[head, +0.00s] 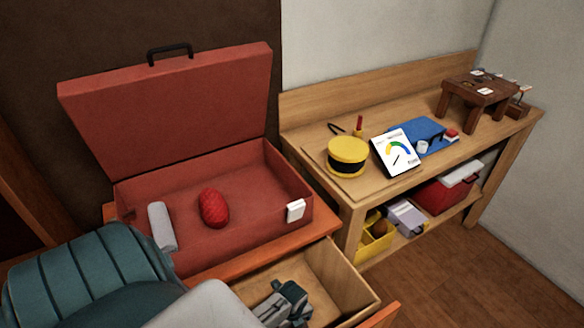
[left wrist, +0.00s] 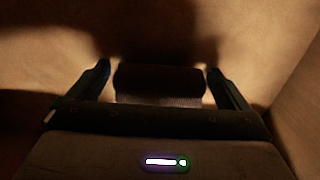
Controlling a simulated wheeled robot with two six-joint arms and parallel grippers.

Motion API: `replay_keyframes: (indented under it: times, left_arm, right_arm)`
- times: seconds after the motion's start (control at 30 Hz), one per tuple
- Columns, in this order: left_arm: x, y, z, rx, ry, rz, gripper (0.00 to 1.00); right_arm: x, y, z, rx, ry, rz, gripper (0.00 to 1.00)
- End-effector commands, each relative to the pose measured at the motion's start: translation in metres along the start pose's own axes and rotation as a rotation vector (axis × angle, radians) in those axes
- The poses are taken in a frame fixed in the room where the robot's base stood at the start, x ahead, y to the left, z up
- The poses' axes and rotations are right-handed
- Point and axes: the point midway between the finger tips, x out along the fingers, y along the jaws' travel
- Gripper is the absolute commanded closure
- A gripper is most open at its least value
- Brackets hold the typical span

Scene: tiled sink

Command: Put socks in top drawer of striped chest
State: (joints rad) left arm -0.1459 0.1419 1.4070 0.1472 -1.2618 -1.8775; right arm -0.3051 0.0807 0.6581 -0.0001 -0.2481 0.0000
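An open drawer (head: 333,270) of the orange-topped chest (head: 205,262) is pulled out at the bottom centre; no stripes show. My left gripper (head: 287,300) reaches down into this drawer. In the left wrist view, my left gripper (left wrist: 158,78) has its fingers apart on either side of a dark rolled bundle (left wrist: 158,80) with a ribbed lower part, probably socks. Thin light gaps show between bundle and fingers. The bundle is hidden in the head view. My right gripper is not in view.
An open red suitcase (head: 240,235) on the chest holds a red textured bundle (head: 214,208), a grey roll (head: 161,226) and a white item (head: 295,210). A teal padded thing (head: 85,275) stands lower left. A cluttered wooden bench (head: 330,185) is at right; the floor (head: 480,280) before it is clear.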

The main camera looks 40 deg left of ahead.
Motion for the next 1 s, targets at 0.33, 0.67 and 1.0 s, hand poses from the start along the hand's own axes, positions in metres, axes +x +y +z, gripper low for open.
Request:
replay_keyframes:
  times: [0.33,0.67,1.0]
  left_arm:
    - [-0.009,0.000,0.000,0.000,-0.001,-0.001,0.02]
    - [-0.074,-0.001,0.001,0.001,-0.002,-0.004,0.02]
    - [-0.120,0.000,0.001,0.000,-0.001,0.000,0.02]
  right_arm:
    - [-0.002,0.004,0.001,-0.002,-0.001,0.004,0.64]
    - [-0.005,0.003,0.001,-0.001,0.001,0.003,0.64]
    - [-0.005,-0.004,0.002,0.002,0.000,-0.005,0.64]
